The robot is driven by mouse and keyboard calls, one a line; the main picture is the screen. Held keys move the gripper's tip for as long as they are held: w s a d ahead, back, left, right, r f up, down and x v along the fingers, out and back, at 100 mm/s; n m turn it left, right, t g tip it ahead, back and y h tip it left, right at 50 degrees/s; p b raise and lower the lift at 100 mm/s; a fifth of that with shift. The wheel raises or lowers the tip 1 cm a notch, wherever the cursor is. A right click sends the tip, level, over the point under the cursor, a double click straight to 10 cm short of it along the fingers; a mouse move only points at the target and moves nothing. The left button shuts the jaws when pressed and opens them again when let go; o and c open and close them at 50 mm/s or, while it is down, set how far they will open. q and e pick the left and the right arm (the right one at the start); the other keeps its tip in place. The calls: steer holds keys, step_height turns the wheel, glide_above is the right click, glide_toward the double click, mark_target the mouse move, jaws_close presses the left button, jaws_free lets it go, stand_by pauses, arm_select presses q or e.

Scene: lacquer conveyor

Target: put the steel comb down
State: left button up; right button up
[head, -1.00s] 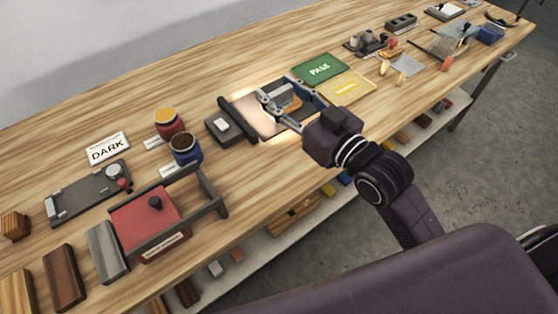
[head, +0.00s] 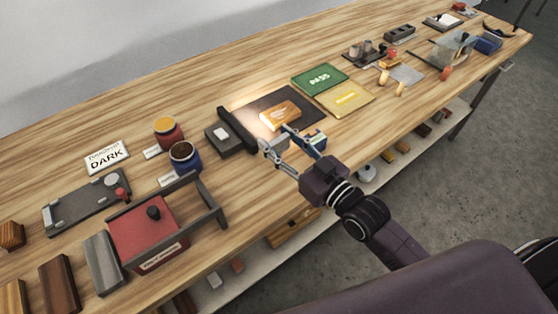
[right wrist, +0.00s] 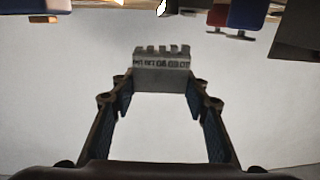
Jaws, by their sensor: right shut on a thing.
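My right gripper (head: 276,137) is shut on the steel comb (right wrist: 162,72), a small grey notched block with dark markings on its face. In the right wrist view the comb sits between the fingertips, teeth toward the picture's top. In the head view the gripper is at the near side of a dark mat (head: 262,106), and the comb cannot be made out clearly there. A wooden block (head: 280,115) lies on the mat under a bright light, just beyond the gripper. My left gripper is not in view.
A dark bar lamp (head: 237,129) stands left of the mat. Green (head: 319,78) and yellow (head: 346,97) pads lie to its right. A red box (head: 146,226), two jars (head: 185,156) and wood samples (head: 59,285) are at the left. A blue-and-red object (right wrist: 236,14) shows in the right wrist view.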

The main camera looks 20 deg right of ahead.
steer(key=shift+f, duration=3.6)
steer(key=shift+f, duration=0.25)
steer(key=o, duration=1.2)
steer(key=shift+o, duration=0.2)
